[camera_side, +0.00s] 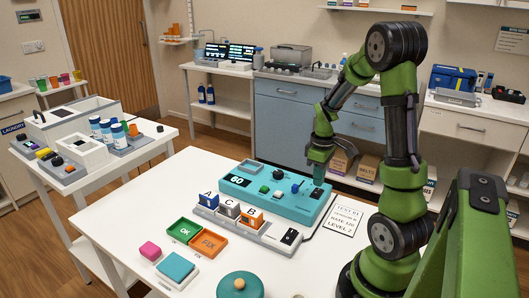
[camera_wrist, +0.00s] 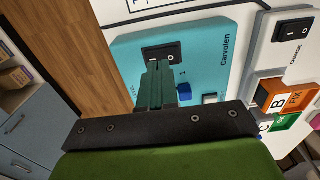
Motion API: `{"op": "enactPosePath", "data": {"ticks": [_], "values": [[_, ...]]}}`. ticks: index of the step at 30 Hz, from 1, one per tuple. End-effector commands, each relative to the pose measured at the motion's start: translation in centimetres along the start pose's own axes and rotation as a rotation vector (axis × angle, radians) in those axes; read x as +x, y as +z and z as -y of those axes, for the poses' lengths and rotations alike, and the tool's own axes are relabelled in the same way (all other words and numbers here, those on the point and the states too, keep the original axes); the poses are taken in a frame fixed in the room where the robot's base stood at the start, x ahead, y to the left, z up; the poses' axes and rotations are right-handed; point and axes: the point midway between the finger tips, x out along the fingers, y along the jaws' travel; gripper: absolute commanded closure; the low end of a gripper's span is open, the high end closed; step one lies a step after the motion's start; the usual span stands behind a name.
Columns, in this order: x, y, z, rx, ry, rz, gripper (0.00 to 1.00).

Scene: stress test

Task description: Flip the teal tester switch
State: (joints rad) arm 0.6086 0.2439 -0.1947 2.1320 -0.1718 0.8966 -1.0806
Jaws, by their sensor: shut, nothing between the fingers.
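The teal tester (camera_side: 305,207) lies on the white table, with a display reading 60 and several knobs and buttons on top. It also fills the middle of the wrist view (camera_wrist: 125,58). Its black rocker switch (camera_wrist: 151,53) sits near the end of the panel; my fingers partly cover it there, and I cannot make it out in the side view. My gripper (camera_side: 318,183) is shut and empty, pointing down at the right end of the tester. In the wrist view my fingertips (camera_wrist: 159,64) overlap the switch; I cannot tell whether they touch it.
A grey rack (camera_side: 285,246) with blocks A, C, B and a black switch stands in front of the tester. Green OK (camera_side: 184,231) and orange FIX (camera_side: 208,243) trays are nearer. A printed card (camera_side: 344,219) lies right of the tester.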

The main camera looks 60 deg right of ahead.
Motion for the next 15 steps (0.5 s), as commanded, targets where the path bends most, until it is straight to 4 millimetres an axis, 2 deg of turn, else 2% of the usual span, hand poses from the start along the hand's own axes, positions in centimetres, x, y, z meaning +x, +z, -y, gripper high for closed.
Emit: {"op": "enactPosePath", "data": {"ticks": [9,15], "values": [[-7.3,-0.1,-1.1,0.001,0.005,-0.005,1.0],[-10.6,0.0,-1.5,0.0,0.002,-0.001,1.0]]}}
